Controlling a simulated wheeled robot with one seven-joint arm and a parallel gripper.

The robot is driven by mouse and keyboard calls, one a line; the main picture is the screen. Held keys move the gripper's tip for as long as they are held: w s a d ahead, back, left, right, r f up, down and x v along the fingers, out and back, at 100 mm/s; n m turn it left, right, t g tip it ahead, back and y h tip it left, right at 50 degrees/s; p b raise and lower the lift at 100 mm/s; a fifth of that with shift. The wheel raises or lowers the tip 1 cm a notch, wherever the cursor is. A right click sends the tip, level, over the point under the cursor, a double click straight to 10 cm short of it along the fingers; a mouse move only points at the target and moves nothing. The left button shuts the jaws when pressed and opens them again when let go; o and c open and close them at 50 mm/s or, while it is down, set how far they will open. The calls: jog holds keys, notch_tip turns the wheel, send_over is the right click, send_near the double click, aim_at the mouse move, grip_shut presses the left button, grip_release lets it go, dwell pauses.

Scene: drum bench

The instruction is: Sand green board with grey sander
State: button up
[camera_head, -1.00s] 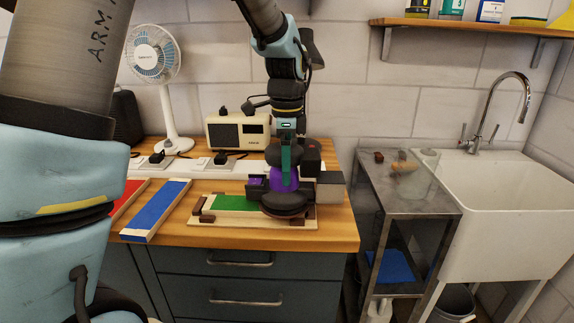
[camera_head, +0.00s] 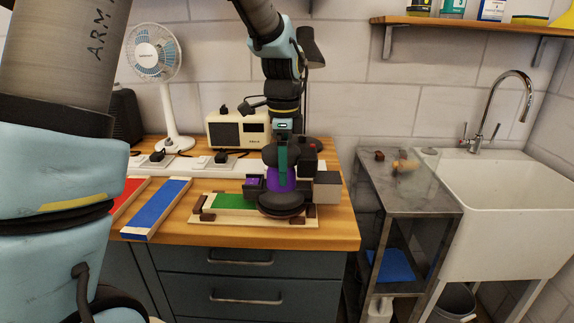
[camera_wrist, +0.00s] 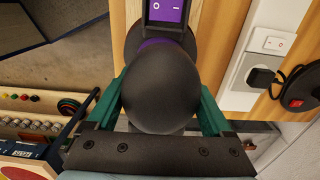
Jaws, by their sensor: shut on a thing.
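The green board (camera_head: 232,201) lies in a light wooden holder with dark brown blocks, on the wooden bench in the head view. My gripper (camera_head: 283,153) is above the right part of the board. It is shut on the round dark grey knob (camera_wrist: 162,88) of the sander, with green fingers on both sides in the wrist view. The sander (camera_head: 281,181) has a purple body and a dark round pad. It is upright over the board's right part and hides it. Whether the pad touches the board cannot be told.
A blue board (camera_head: 160,206) and a red board (camera_head: 130,196) lie left of the green one. A radio (camera_head: 236,130), a fan (camera_head: 154,58) and a white socket strip (camera_head: 172,170) stand behind. A metal cart (camera_head: 402,190) and sink (camera_head: 510,200) are right.

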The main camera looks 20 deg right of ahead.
aim_at(270, 165)
jog(key=shift+w+a, duration=0.3)
jog(key=shift+a, duration=0.4)
jog(key=shift+w+a, duration=0.25)
jog(key=shift+a, duration=0.45)
jog(key=shift+w+a, duration=0.1)
jog(key=shift+w+a+r+p, duration=0.1)
jog(key=shift+w+a+p, duration=0.15)
jog(key=shift+a, duration=0.25)
jog(key=shift+w+a+p, duration=0.1)
jog(key=shift+w+a, duration=0.15)
jog(key=shift+a, duration=0.25)
jog(key=shift+w+a, duration=0.15)
jog(key=shift+a, duration=0.15)
jog(key=shift+w+a+r, duration=0.1)
jog(key=shift+w+a, duration=0.05)
jog(key=shift+a, duration=0.15)
jog(key=shift+w+a, duration=0.1)
jog(key=shift+a, duration=0.1)
jog(key=shift+w+a+f+p, duration=0.15)
jog(key=shift+w+a, duration=0.2)
jog(key=shift+a, duration=0.4)
jog(key=shift+w+a+f+p, duration=0.15)
jog(key=shift+w+a, duration=0.15)
jog(key=shift+a, duration=0.6)
